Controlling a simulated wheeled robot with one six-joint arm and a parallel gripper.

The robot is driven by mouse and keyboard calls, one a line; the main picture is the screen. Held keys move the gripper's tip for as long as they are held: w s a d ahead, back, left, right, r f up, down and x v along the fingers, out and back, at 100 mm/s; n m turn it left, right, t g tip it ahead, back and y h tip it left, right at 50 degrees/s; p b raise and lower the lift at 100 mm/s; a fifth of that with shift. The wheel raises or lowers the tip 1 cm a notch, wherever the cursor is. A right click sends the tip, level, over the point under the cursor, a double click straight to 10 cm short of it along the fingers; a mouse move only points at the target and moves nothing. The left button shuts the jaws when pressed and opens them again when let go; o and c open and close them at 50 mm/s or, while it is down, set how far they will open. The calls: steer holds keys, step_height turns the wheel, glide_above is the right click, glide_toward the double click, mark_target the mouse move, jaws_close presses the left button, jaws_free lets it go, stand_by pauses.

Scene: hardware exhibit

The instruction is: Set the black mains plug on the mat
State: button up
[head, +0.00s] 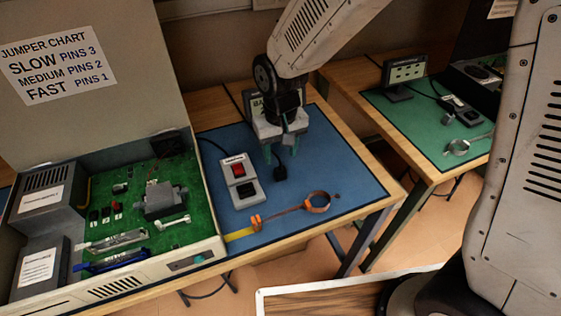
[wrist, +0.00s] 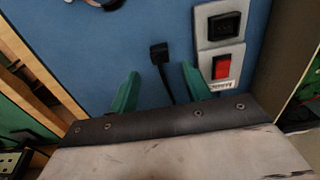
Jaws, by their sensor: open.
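The black mains plug (head: 280,172) lies on the blue mat (head: 345,180), with its cord running back under my gripper. In the wrist view the plug (wrist: 159,53) sits ahead of the fingertips, roughly midway between them, and its cord passes between the green fingers. My gripper (head: 281,150) is open and empty, pointing down over the mat just behind the plug; it also shows in the wrist view (wrist: 160,80). The grey socket box (head: 241,182) with a red switch and a black socket is left of the plug; the plug is apart from it.
A brown strap with a ring (head: 318,203) and orange clip lies at the mat's front. A large open computer case (head: 110,200) stands at left. A second table with a green mat (head: 420,125) stands at right. The mat's right side is clear.

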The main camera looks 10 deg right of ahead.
mark_target(281, 169)
step_height(281, 169, up, 7)
steer(key=shift+d, duration=0.1)
steer(key=s+d+r+m, duration=0.1)
steer(key=s+d+r, duration=0.3)
steer(key=s+d, duration=0.3)
steer(key=s+d+r+m, duration=0.1)
steer(key=s+d+r, duration=0.3)
steer(key=s+d, duration=0.2)
steer(key=s+d+r+m+t, duration=0.1)
steer(key=s+d+r, duration=0.3)
steer(key=s+d, duration=0.3)
steer(key=shift+s+d, duration=0.3)
steer(key=shift+d, duration=0.2)
steer(key=shift+r, duration=0.1)
